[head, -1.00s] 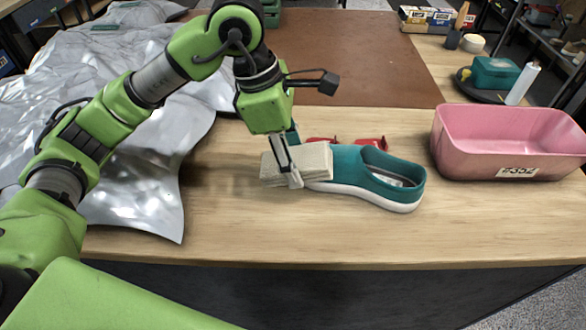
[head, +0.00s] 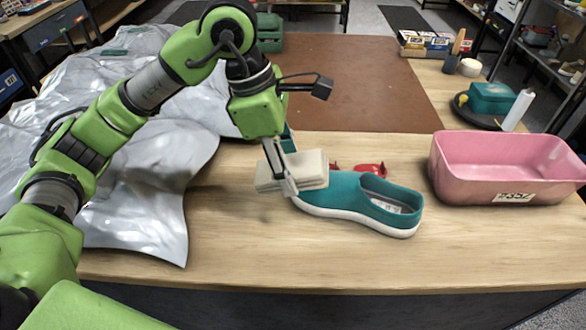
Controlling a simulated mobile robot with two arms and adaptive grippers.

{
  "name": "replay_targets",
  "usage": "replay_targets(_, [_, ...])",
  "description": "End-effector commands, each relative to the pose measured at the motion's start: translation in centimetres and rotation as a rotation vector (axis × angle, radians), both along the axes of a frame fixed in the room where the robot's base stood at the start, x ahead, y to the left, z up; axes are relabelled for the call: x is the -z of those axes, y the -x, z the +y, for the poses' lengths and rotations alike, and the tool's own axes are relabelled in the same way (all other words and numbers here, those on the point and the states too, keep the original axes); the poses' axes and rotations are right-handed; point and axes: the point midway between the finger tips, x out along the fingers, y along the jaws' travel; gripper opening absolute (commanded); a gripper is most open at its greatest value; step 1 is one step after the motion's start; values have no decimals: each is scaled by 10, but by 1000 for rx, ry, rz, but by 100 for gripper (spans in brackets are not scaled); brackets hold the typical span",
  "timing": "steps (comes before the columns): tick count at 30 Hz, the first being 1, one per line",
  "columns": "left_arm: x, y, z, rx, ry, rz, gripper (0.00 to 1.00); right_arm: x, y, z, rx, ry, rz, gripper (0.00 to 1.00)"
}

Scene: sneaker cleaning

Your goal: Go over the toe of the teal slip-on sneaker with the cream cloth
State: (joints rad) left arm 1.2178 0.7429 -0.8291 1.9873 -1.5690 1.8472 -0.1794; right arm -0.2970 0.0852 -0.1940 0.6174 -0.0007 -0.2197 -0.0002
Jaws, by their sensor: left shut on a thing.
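The teal slip-on sneaker (head: 345,198) lies on the wooden table in the head view, its white sole down, its opening to the right and its toe to the left. My left gripper (head: 287,186) is shut on the cream cloth (head: 306,170), a folded pad. The cloth is at the toe end and hides the tip of the toe. I cannot tell whether the cloth touches the toe or is just above it. My right gripper is not in view.
A pink bin (head: 470,190) stands to the right of the sneaker. Small red objects (head: 370,170) lie just behind it. A crumpled silver sheet (head: 150,190) covers the left side. A brown mat (head: 350,80) lies at the back. The table's front is clear.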

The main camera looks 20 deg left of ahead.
Motion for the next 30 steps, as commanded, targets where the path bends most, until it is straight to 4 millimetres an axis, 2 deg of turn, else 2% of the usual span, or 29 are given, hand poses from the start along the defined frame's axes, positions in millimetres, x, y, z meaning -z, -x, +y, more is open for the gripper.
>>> replay_targets(1, [-9, 0, 2, -2, 1, -2, 19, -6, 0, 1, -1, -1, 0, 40])
replay_targets(3, [-14, 0, 3, -1, 1, -1, 19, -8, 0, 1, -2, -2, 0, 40])
replay_targets(14, [-15, 1, 4, 0, 0, 0, 19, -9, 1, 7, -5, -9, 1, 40])
replay_targets(24, [-41, 2, 11, -1, 0, -1, 19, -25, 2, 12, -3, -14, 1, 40])
replay_targets(30, [-43, 3, 12, 0, 0, 1, 19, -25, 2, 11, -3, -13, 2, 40])
